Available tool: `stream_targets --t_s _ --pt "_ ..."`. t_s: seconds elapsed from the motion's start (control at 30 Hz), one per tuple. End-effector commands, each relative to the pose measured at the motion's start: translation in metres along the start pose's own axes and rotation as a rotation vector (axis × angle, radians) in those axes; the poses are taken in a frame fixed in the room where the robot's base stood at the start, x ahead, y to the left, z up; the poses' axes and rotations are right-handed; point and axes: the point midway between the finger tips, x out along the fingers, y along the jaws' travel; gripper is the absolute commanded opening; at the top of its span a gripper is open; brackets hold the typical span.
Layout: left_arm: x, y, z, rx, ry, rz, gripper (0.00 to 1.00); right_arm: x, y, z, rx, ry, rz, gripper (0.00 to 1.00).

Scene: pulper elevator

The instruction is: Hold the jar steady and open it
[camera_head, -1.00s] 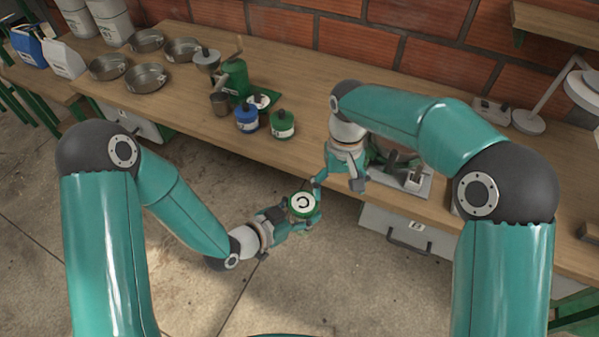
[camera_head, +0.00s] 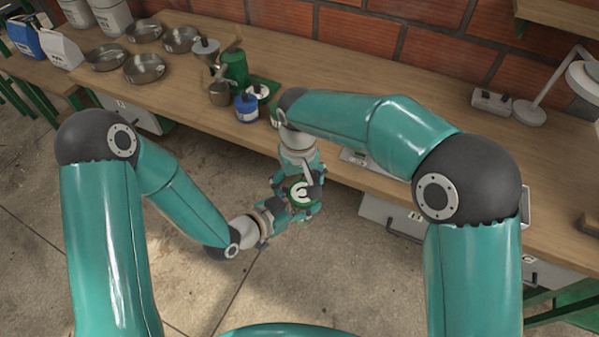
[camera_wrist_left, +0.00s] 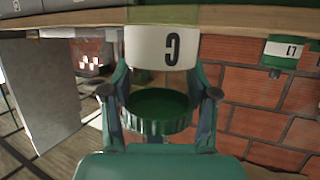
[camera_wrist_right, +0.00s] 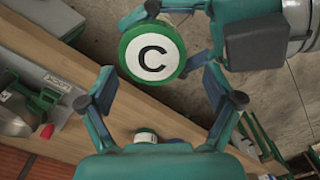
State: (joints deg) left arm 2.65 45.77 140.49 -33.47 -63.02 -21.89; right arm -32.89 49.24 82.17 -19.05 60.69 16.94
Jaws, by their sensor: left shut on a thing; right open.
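My right gripper (camera_head: 299,183) is open at the lid, with fingers to either side in the head view. In the right wrist view the lid (camera_wrist_right: 152,53) lies just past the fingertips (camera_wrist_right: 160,85); contact cannot be told.
The wooden bench (camera_head: 400,128) runs behind the jar. On it stand a blue-lidded jar (camera_head: 247,108), a green grinder (camera_head: 235,67), several metal pans (camera_head: 144,68) and a lamp (camera_head: 530,112). A drawer (camera_head: 385,215) sits under the bench. Floor in front is clear.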

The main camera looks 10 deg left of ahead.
Motion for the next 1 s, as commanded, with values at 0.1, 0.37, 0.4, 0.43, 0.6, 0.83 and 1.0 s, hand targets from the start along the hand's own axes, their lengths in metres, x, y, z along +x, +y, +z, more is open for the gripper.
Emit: stream_targets --t_s 0.1,0.37,0.4,0.43,0.6,0.83,1.0 --pt "-0.0001 -0.0002 -0.0005 0.0 0.001 0.0 0.0 0.0074 0.0004 0.0003 0.0 -0.001 0.001 0.91" --pt "-0.0001 -0.0002 -0.0005 0.0 0.001 -0.001 0.0 0.0095 0.0003 0.0 0.0 0.001 0.0 0.91" --pt "-0.0001 -0.0002 -0.0005 0.0 0.001 -0.001 0.0 0.0095 0.0003 0.0 0.0 0.001 0.0 0.91" --pt "-0.0001 -0.0002 -0.0005 0.0 0.001 -0.001 0.0 0.0094 0.0003 0.0 0.0 0.001 0.0 0.86" --pt "0.0 -0.0002 -0.0008 0.001 0.002 0.0 0.0 0.0094 0.0001 0.0001 0.0 0.0 0.0 0.57" --pt "0.0006 0.0005 -0.0025 0.005 0.007 0.002 0.0 0.0102 -0.0025 0.0005 0.0 -0.001 -0.004 0.71" --pt "0.0006 0.0005 -0.0027 0.005 0.008 0.002 0.0 0.0104 -0.0027 0.0006 -0.001 -0.001 -0.004 0.95"
